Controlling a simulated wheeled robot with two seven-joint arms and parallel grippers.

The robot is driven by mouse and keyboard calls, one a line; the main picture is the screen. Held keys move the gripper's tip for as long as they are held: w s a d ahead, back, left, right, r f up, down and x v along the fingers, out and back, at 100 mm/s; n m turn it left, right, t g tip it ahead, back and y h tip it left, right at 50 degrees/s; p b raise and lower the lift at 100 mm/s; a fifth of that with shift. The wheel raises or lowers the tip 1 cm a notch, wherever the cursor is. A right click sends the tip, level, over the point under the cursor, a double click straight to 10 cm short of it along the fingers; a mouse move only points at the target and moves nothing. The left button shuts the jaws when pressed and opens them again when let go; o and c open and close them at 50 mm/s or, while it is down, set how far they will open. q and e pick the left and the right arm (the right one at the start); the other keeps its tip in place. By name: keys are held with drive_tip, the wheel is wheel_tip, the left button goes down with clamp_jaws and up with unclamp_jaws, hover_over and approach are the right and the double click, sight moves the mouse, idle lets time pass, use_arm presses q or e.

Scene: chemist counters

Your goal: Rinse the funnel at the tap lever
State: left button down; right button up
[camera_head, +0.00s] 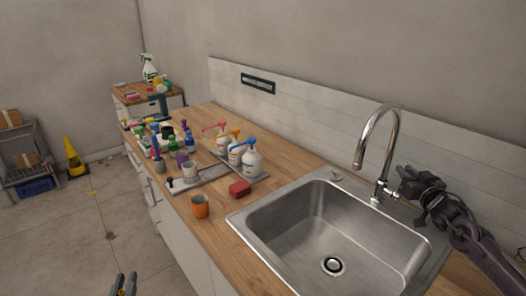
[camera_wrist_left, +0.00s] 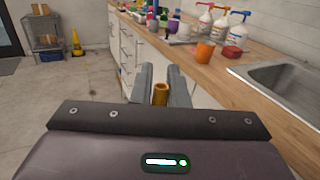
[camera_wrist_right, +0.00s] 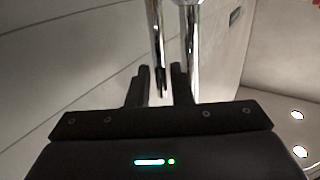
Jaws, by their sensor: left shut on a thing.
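My left gripper (camera_head: 124,284) is low at the bottom edge of the head view, in front of the counter. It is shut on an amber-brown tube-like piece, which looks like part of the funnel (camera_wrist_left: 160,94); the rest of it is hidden. The chrome tap (camera_head: 364,150) stands behind the sink, its spout arching over the basin. The tap lever (camera_head: 389,192) is at its base, partly hard to make out. My right gripper (camera_head: 405,183) is beside the tap base. In the right wrist view its fingers are apart, with chrome tap parts (camera_wrist_right: 155,40) close in front of and between them.
The steel sink (camera_head: 262,233) is empty, with a drain at its bottom. To its left on the wooden counter are an orange cup (camera_head: 200,206), a red block (camera_head: 240,189), pump bottles (camera_head: 251,163) and several small bottles. The floor left of the counter is clear near me.

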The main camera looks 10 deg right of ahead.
drive_tip(key=shift+w, duration=0.85)
clamp_jaws()
